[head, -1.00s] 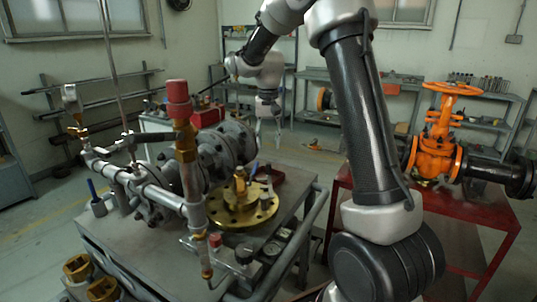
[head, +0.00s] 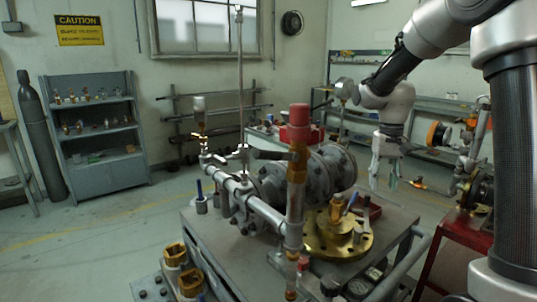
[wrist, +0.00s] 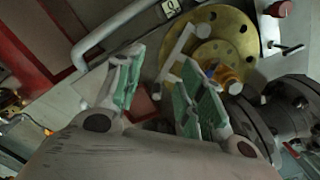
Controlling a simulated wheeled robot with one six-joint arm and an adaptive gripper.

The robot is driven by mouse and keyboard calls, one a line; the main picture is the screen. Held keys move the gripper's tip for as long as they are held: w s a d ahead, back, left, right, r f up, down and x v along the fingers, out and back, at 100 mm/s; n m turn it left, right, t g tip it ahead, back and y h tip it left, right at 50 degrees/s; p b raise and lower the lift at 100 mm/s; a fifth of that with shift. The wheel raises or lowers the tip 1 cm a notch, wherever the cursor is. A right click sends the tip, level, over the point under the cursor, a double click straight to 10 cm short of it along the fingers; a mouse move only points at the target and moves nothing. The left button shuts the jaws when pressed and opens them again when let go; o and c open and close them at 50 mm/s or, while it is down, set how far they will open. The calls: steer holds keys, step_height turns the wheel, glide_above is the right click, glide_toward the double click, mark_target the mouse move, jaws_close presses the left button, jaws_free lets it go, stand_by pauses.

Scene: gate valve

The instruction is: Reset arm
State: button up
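My gripper (head: 385,178) hangs in the air right of the cart, behind the yellow flange as seen in the head view, with its fingers pointing down. In the wrist view my gripper (wrist: 160,92) shows two green-padded fingers spread well apart, with nothing between them. My arm bends from the upper right of the head view down to the gripper. The pipe and valve assembly (head: 318,172) stands on the grey cart (head: 225,250), apart from the gripper. The brass-yellow flange (head: 358,242) lies on the cart and also shows in the wrist view (wrist: 232,32).
A red table (head: 470,232) with pipe fittings is at the right, partly hidden by my arm. A red-capped upright pipe (head: 298,120) rises from the cart. A grey shelf (head: 98,140) and a gas cylinder (head: 38,140) stand at the left. Floor is clear left of the cart.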

steer(key=s+r+n+t, duration=0.1)
steer(key=s+r, duration=0.3)
steer(key=s, duration=0.9)
steer(key=s+d+r+n+t, duration=0.1)
steer(key=s+r+t, duration=0.3)
steer(key=s, duration=0.9)
steer(key=shift+d+r, duration=0.15)
steer(key=shift+r, duration=0.05)
